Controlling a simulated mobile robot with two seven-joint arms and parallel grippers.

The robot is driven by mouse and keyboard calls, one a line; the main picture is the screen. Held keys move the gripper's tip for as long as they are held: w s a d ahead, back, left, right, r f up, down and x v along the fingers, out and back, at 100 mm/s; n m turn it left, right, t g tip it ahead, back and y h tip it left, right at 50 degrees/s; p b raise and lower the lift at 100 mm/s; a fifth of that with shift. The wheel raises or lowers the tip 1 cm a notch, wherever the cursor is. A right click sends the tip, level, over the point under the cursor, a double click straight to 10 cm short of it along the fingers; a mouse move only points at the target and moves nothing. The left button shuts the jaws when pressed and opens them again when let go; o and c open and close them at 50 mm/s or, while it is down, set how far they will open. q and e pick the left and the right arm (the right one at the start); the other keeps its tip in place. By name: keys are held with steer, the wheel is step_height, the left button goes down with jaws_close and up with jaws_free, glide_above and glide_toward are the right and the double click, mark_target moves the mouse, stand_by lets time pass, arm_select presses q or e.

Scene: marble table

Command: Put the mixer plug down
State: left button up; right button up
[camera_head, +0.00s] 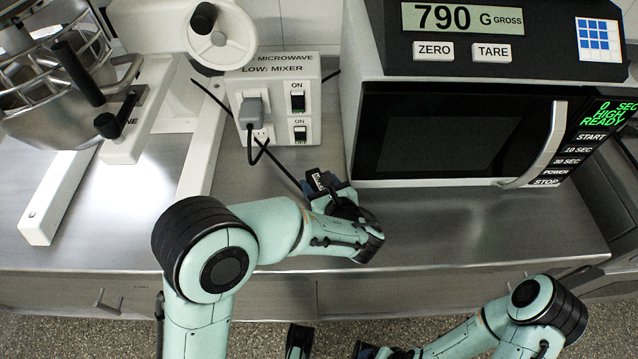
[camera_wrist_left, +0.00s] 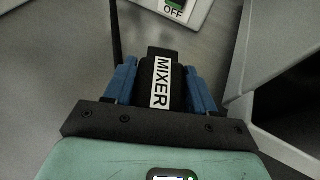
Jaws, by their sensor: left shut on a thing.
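My left gripper (camera_head: 322,182) is shut on the mixer plug, over the steel counter in front of the outlet box. In the left wrist view the plug (camera_wrist_left: 160,80) is black with a white MIXER label, between the blue fingers of my left gripper (camera_wrist_left: 162,85). I cannot tell whether the plug touches the counter. A thin black cord (camera_head: 228,112) runs from the mixer side toward it. My right gripper (camera_head: 365,350) is only partly in view at the bottom edge.
The outlet box (camera_head: 312,68) holds a grey plug (camera_head: 252,109) in its upper socket. The mixer (camera_head: 150,90) stands left, the microwave (camera_head: 450,185) right, with a scale display above it. The steel counter (camera_head: 480,225) is clear in front of the microwave.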

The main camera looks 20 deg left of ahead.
arm_select(q)
steer(key=shift+f, duration=0.25)
steer(key=o, duration=1.1)
steer(key=shift+c, duration=0.2)
steer(key=shift+r, duration=0.2)
steer(key=shift+s+d+r, duration=0.1)
steer(key=shift+d+r, duration=0.05)
steer(key=shift+r, duration=0.05)
steer(key=p+v, duration=0.1)
steer(key=v, duration=1)
steer(key=shift+s+d+p, duration=0.15)
steer(key=shift+s+p, duration=0.15)
